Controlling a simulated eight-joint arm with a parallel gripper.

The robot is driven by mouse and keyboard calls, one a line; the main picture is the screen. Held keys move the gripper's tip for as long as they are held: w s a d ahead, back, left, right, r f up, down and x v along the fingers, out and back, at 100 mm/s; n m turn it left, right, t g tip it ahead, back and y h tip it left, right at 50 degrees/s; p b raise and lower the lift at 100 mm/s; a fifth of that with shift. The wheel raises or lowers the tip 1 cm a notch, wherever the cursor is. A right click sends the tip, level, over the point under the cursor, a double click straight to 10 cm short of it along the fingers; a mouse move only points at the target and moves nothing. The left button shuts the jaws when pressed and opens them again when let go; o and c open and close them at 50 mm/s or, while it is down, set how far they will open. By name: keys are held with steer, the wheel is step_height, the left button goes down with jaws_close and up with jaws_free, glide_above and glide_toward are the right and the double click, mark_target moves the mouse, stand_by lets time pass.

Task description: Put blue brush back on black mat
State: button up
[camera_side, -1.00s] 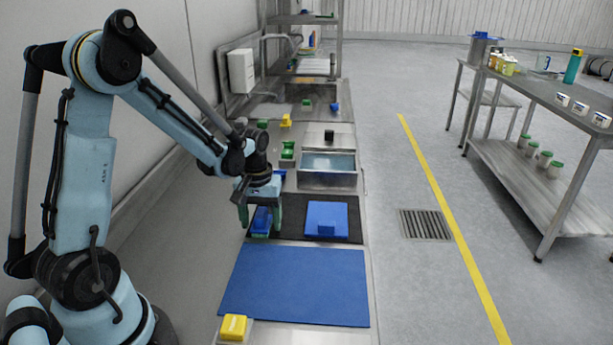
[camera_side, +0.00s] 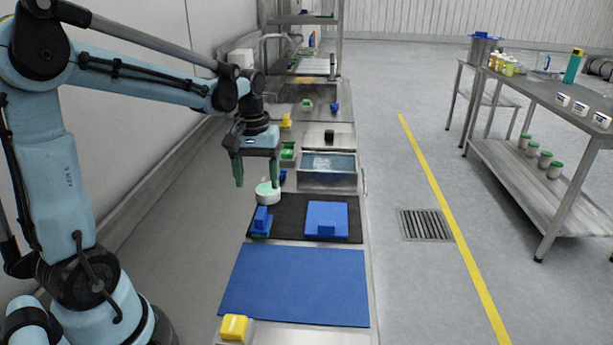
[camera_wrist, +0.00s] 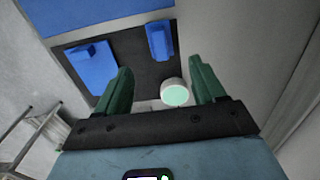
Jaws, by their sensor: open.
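The blue brush (camera_side: 261,222) rests on the left part of the black mat (camera_side: 291,230). It also shows on the mat in the wrist view (camera_wrist: 159,40). My gripper (camera_side: 256,183) is open, with its green fingers spread, above and beyond the brush and apart from it. In the wrist view my fingers (camera_wrist: 160,72) are wide apart and hold nothing; the brush lies beyond their tips.
A round white pot with a pale green top (camera_side: 268,194) is near my right fingertip; contact is unclear. A metal basin (camera_side: 328,172) stands behind. A bare blue mat (camera_side: 296,286) is in front.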

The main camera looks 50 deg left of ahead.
steer(key=s+d+m+t, duration=0.2)
steer(key=d+m+t, duration=0.1)
steer(key=d, duration=0.3)
steer(key=s+d+r+m+t, duration=0.1)
steer(key=s+d+m+t, duration=0.2)
steer(key=d+m, duration=0.3)
steer(key=shift+s+d+r+t, duration=0.2)
steer(key=shift+d+r+t, duration=0.1)
steer(key=shift+d+t, duration=0.3)
stand_by(0.7)
